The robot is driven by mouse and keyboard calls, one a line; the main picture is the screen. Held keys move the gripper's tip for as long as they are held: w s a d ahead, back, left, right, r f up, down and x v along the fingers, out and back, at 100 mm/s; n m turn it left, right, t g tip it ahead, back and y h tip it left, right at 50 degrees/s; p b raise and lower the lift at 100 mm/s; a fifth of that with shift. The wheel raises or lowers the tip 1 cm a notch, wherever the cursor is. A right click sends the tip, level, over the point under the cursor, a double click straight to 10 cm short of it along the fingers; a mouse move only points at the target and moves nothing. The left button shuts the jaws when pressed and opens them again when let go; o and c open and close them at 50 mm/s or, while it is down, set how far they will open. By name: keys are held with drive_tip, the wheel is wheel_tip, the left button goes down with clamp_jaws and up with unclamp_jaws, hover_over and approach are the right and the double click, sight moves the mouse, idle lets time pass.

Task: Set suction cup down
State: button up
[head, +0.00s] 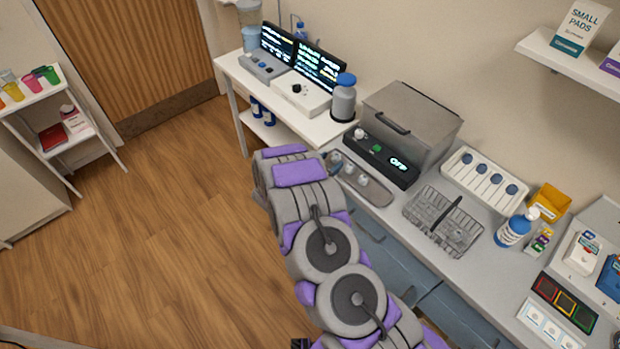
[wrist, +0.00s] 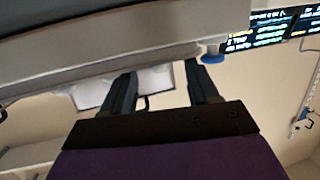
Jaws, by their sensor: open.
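My gripper (wrist: 162,82) is open in the wrist view, its two dark fingers apart. I see nothing clearly held between them; a pale shape with a dark handle-like line shows behind. In the head view my arm reaches toward the counter's left end, and its links hide the gripper. No suction cup can be picked out for certain. A grey oval tray (head: 375,192) beside my arm bears several small rounded pieces, partly hidden. A white rack (head: 463,164) farther right holds several blue-topped pieces.
A grey lidded box (head: 415,118) stands behind a black display unit (head: 380,160). A wire basket (head: 442,220) and a blue-and-white bottle (head: 514,229) stand on the counter (head: 478,262). A white side table (head: 240,76) bears screens. Floor at left is clear.

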drive_tip(key=p+v, duration=0.1)
drive_tip(key=v, duration=1.4)
drive_tip(key=shift+s+f+p, duration=0.2)
drive_tip(key=shift+s+p, duration=0.15)
